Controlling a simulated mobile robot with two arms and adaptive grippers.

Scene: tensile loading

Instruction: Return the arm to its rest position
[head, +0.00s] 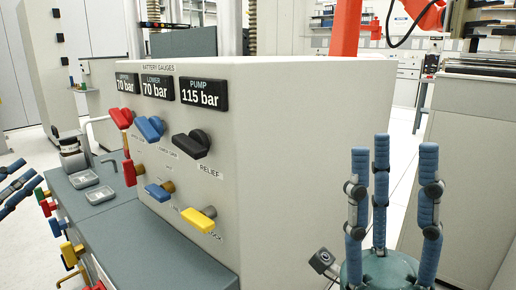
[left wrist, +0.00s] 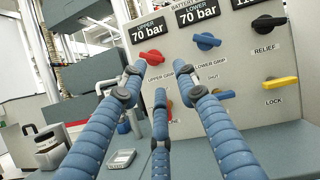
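My left gripper (head: 14,188) shows only partly at the left edge of the head view. In the left wrist view its three blue fingers (left wrist: 160,80) are spread and empty, pointing toward the control panel, with no visible contact on a knob. My right gripper (head: 390,150) stands at the lower right of the head view. Its three blue fingers point up, apart and empty. The panel (head: 290,110) carries a red knob (head: 122,117), a blue knob (head: 150,128), a black relief knob (head: 191,144) and a yellow lock handle (head: 199,219). The displays read 70, 70 and 115 bar.
A red machine arm (head: 350,25) stands behind. A pale cabinet (head: 465,150) stands at right.

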